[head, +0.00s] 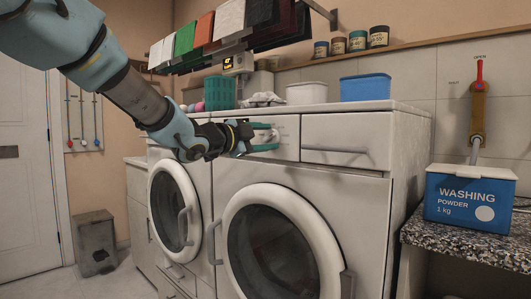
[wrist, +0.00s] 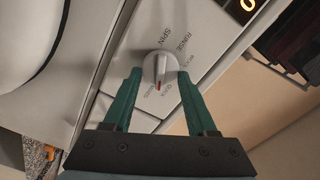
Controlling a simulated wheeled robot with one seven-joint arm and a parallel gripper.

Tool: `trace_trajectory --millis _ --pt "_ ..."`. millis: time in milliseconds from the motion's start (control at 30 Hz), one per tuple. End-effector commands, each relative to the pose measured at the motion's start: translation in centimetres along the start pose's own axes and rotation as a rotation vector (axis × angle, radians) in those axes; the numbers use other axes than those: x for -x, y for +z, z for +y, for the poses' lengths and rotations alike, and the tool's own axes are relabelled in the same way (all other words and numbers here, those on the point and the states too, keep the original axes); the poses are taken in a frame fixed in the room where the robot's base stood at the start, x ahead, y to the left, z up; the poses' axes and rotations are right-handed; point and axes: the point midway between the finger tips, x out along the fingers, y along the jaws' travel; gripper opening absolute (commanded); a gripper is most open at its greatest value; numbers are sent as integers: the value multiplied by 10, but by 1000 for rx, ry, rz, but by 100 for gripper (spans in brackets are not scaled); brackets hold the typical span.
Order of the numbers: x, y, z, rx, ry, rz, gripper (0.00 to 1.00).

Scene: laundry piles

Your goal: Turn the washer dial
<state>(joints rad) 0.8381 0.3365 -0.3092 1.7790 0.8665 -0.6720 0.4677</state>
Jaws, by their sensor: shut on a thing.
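The washer dial (wrist: 160,68) is a round white knob with a raised grip bar and a red mark. In the wrist view the red mark points toward the bottom of the picture. Printed words ring it, among them "SPIN" and "RINSE". My gripper (wrist: 160,73) has its two green fingers on either side of the dial, shut on it. In the head view my gripper (head: 272,140) reaches from the left to the front panel of the right-hand washer (head: 378,200). The fingers mostly cover the dial there.
A drawer (head: 345,135) with a handle is right of the dial. Below is the round door (head: 238,215). A green basket (head: 219,93), white tub (head: 307,93) and blue tub (head: 366,87) stand on top. A washing powder box (head: 468,198) sits on a granite counter at right.

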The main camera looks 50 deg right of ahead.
Motion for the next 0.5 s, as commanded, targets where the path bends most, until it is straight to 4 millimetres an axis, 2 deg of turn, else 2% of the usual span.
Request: trace_trajectory --millis 33,200,500 --pt "0 2 5 -38 -1 2 2" --pt "0 2 5 -152 0 0 2" --pt "0 0 3 -271 0 1 2"
